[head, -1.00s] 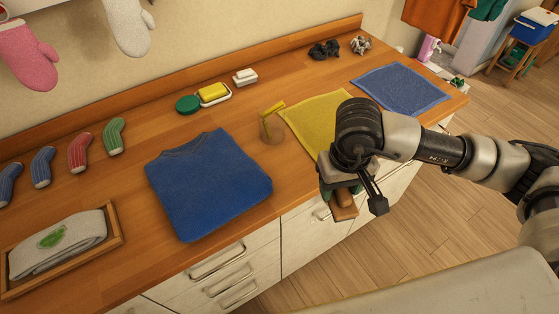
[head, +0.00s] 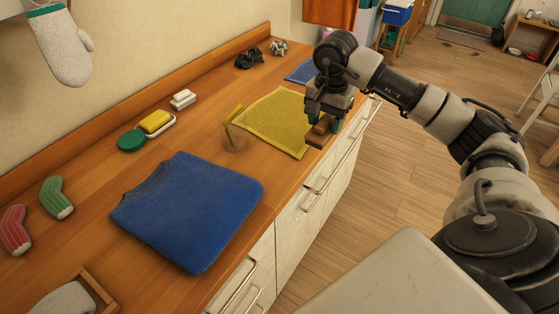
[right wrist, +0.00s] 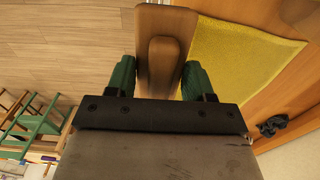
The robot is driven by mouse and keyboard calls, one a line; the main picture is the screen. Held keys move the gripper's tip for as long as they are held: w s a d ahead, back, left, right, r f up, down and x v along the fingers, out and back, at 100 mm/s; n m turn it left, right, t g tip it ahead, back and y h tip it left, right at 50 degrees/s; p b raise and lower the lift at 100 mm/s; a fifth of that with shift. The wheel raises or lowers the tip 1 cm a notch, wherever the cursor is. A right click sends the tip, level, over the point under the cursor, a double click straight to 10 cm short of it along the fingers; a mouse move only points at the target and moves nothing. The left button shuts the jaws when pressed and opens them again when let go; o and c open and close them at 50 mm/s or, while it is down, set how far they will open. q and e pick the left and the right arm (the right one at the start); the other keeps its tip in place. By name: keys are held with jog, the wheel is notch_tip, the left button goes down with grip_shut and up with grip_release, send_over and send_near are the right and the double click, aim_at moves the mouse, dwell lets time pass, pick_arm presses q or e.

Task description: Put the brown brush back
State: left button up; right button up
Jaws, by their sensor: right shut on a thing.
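The brown brush (head: 319,130) is held in my right gripper (head: 326,122), in front of the counter's front edge, beside the yellow cloth (head: 276,118). In the right wrist view the brush (right wrist: 160,50) sits between the two green fingertips, with my right gripper (right wrist: 158,78) shut on it. The yellow cloth (right wrist: 245,62) shows to its right there. The brush's bristles are not visible. My left gripper is not in view.
Drawer handles (head: 318,202) stick out below the edge.

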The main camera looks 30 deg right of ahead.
jog(key=p, duration=0.3)
send_over(279, 164)
jog(key=f, duration=0.6)
jog(key=shift+s+d, duration=0.1)
jog(key=shift+d, duration=0.1)
jog(key=shift+a+f, duration=0.1)
jog(key=shift+a, duration=0.1)
notch_tip(279, 164, down, 4)
jog(key=shift+f+p, duration=0.1)
jog(key=shift+p, duration=0.4)
jog(key=shift+f+b, duration=0.2)
jog(key=shift+b, duration=0.15)
jog(key=o, duration=0.7)
jog(key=shift+o, duration=1)
jog(key=shift+f, duration=0.1)
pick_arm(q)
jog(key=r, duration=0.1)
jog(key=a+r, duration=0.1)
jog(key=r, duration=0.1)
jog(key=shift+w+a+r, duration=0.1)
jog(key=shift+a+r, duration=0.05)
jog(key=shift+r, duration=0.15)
